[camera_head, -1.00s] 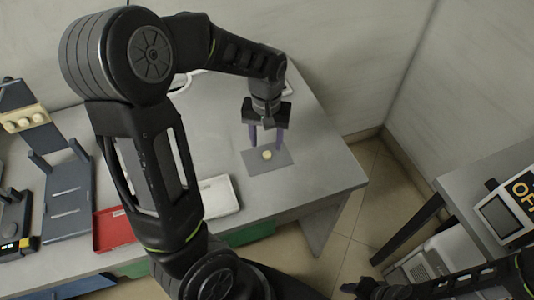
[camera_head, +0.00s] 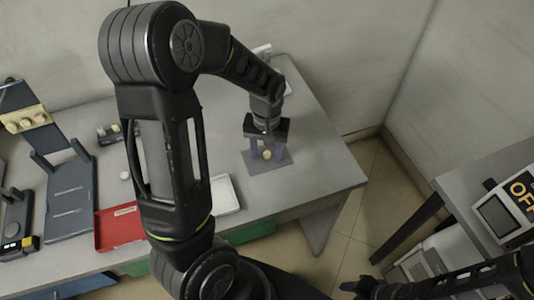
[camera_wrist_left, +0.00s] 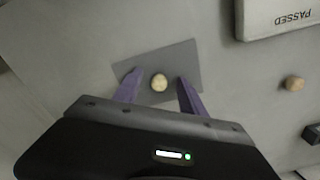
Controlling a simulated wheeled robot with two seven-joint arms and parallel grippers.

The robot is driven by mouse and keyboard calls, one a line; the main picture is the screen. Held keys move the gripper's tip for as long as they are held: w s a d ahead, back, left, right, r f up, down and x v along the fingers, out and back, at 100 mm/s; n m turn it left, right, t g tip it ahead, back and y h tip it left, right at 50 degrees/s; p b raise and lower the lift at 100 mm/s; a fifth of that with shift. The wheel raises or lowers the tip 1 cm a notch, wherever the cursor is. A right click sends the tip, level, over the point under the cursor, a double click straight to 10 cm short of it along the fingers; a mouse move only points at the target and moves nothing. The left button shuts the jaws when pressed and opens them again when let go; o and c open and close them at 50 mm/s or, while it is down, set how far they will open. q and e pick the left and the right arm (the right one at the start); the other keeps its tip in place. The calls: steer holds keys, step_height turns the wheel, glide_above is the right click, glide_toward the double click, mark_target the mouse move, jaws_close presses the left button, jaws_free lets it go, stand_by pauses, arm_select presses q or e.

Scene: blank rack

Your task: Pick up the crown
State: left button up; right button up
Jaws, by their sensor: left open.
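The crown (camera_head: 267,155) is a small pale-yellow piece lying on a dark grey square mat (camera_head: 282,160) on the table. In the left wrist view the crown (camera_wrist_left: 159,82) lies between the two purple fingers, on the mat (camera_wrist_left: 184,56). My left gripper (camera_head: 267,153) is open and points down over the mat, one finger on each side of the crown. A gap shows on both sides of it in the left wrist view (camera_wrist_left: 159,92). My right gripper (camera_head: 360,287) is dark and small at the bottom right, far from the table; its jaws are unclear.
A white tray (camera_head: 226,207) and a red tray (camera_head: 118,240) lie near the table's front edge. A dark blue rack (camera_head: 68,200) stands at left. Another beige round piece (camera_wrist_left: 293,83) lies right of the mat in the wrist view. The table right of the mat is clear.

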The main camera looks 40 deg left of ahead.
arm_select(q)
steer(key=shift+c, duration=0.3)
jaws_close()
stand_by(0.3)
